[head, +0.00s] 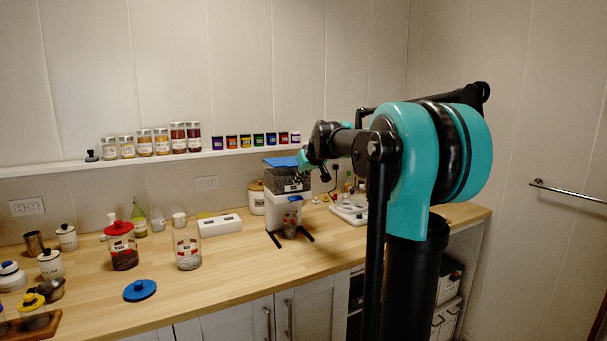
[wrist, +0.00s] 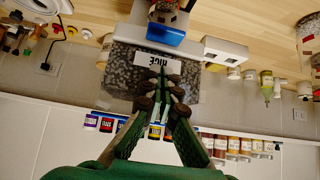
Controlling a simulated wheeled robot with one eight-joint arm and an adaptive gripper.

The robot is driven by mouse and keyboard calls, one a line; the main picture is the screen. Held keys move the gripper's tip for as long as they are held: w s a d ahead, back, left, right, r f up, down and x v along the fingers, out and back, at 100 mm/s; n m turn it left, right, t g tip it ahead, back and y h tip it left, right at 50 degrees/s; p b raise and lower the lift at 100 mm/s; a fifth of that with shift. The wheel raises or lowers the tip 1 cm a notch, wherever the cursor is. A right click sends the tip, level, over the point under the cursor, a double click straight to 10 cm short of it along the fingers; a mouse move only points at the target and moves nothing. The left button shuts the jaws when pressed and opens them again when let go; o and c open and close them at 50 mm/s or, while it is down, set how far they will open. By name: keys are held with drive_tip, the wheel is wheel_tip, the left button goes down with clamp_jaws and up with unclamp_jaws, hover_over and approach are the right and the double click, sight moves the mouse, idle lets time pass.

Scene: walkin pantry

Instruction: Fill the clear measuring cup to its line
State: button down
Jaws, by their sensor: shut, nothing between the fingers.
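A dispenser with a clear hopper (head: 286,184) and blue top stands at the back of the counter. In the wrist view its hopper (wrist: 120,72), upside down, holds dark speckled grains and bears a RICE label (wrist: 157,64). A blue part (wrist: 152,34) sits on the white body beside the hopper. A clear cup (head: 291,222) with red marks stands under the dispenser; only part of it (wrist: 168,12) shows in the wrist view, and its fill level is unclear. My gripper (head: 303,165) is shut and empty, right in front of the hopper; its fingertips (wrist: 160,72) overlap the label; contact is unclear.
An open jar (head: 188,257), a red-lidded jar (head: 122,255) and a blue lid (head: 140,290) are on the counter to the left. A white box (head: 220,225) stands left of the dispenser. A shelf (head: 225,152) with spice jars runs above. The front middle counter is clear.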

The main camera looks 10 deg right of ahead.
sight(297, 200)
drive_tip(key=f, duration=0.4)
drive_tip(key=shift+w+a+f, duration=0.15)
drive_tip(key=shift+w, duration=0.2)
drive_tip(key=shift+f, duration=0.25)
drive_tip(key=shift+f, duration=0.1)
drive_tip(key=shift+s+f, duration=0.2)
drive_tip(key=shift+f, duration=0.9)
drive_tip(key=w+r+v, duration=0.2)
drive_tip(key=v, duration=1.1)
drive_tip(key=shift+a, duration=0.3)
drive_tip(key=shift+w, duration=0.1)
